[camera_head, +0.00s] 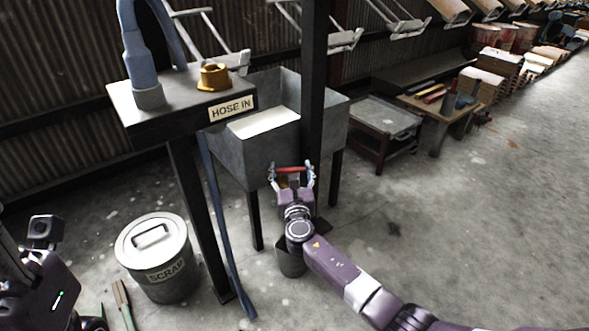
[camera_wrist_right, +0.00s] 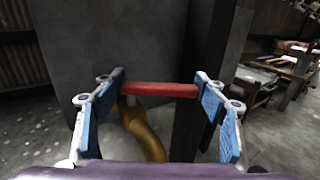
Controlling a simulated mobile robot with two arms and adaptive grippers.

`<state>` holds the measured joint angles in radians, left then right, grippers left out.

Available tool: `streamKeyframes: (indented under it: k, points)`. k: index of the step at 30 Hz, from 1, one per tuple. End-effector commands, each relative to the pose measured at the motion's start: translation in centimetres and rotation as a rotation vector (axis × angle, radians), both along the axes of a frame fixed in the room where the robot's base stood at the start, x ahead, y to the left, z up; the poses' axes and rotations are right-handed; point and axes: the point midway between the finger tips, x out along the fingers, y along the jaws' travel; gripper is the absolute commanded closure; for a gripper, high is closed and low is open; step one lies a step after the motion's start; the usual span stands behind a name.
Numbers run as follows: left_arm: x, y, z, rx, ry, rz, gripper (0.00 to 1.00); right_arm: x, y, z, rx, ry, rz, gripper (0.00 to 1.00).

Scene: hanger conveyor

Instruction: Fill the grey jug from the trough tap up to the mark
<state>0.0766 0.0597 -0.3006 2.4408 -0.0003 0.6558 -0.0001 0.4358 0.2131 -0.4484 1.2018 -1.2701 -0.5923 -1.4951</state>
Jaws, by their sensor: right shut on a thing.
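The grey trough (camera_head: 245,158) stands on dark legs near the middle of the head view, with a pale flat surface inside. My right gripper (camera_head: 293,172) is at its front wall, shut across the tap's red handle (camera_wrist_right: 160,89). In the right wrist view the handle spans between the blue finger pads, with the brass tap body (camera_wrist_right: 144,134) below it. A dark grey round vessel (camera_head: 291,264), probably the jug, stands on the floor below my right wrist. My arm covers its top, so its mark and contents are hidden. My left arm shows at the lower left; its fingers are not clear.
A "HOSE IN" stand (camera_head: 165,113) holds a blue hose (camera_head: 138,45) and a brass fitting (camera_head: 214,77). A lidded scrap bin (camera_head: 168,277) stands in front. A dark post (camera_head: 314,75) rises close to the trough. Low tables (camera_head: 385,118) stand behind; floor at right is open.

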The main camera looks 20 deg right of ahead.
Motion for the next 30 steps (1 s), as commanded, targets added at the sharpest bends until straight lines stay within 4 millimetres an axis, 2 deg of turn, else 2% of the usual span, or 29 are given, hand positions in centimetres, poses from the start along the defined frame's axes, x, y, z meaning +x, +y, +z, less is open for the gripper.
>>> streamKeyframes:
  k: [4,5,7,16,20,23,30]
  points:
    - [0.0,0.0,0.0,0.000,0.000,0.000,0.60,0.0,0.0,0.1,0.001,-0.001,0.000,0.78]
    - [0.0,0.0,0.0,0.000,0.000,0.000,0.60,0.0,0.0,0.1,0.001,-0.001,0.000,0.32]
    - [0.0,0.0,0.0,0.000,0.000,0.000,0.60,0.0,0.0,0.1,0.001,-0.001,0.000,0.26]
    - [0.0,0.1,0.0,-0.001,-0.001,0.001,0.60,-0.1,0.0,0.0,0.001,0.000,0.001,0.26]
    - [0.0,0.1,0.0,-0.001,-0.001,0.001,0.60,-0.9,0.2,-0.1,0.000,0.000,0.001,0.26]
    - [0.0,0.0,0.0,-0.001,-0.001,0.001,0.60,-2.1,0.5,-0.1,0.002,-0.001,0.002,0.26]
    - [0.0,0.0,0.0,-0.001,-0.001,0.000,0.60,-6.5,1.7,-0.1,0.002,0.001,0.002,0.26]
